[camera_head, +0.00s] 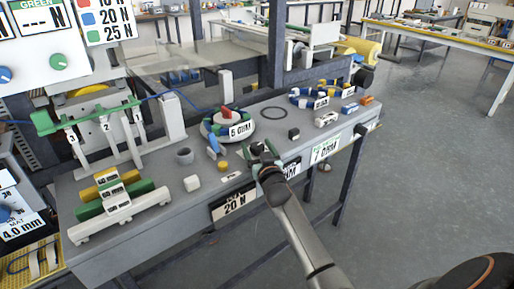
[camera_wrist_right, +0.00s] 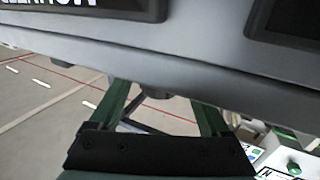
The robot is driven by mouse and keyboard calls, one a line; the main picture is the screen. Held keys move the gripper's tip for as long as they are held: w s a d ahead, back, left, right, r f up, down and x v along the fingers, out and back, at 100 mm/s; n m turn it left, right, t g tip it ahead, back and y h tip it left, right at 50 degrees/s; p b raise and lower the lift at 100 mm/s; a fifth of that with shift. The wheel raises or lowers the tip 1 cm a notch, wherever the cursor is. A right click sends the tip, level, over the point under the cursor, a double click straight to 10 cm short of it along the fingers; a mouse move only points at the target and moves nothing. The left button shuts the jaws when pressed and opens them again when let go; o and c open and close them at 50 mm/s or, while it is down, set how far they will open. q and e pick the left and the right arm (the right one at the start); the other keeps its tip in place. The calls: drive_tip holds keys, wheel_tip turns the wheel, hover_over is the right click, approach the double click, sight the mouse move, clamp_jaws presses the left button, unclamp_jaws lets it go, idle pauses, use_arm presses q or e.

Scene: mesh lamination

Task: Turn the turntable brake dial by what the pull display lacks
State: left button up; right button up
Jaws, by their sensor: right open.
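The round turntable unit (camera_head: 228,127) with a red pointer knob on top (camera_head: 227,113) and a white label starting with 5 stands on the grey bench. I cannot tell which dial is the turntable brake. A white panel at upper left has a display marked GREEN (camera_head: 45,22) reading "-- N", with a green dial (camera_head: 58,62) below it. My right gripper (camera_head: 262,153) is at the bench's front edge, right of and nearer than the turntable. In the wrist view its two green fingers (camera_wrist_right: 162,112) are apart with nothing between them. My left gripper does not show.
Open floor (camera_head: 430,150) is to the right.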

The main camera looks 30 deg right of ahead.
drive_tip(key=shift+c, duration=0.4)
clamp_jaws()
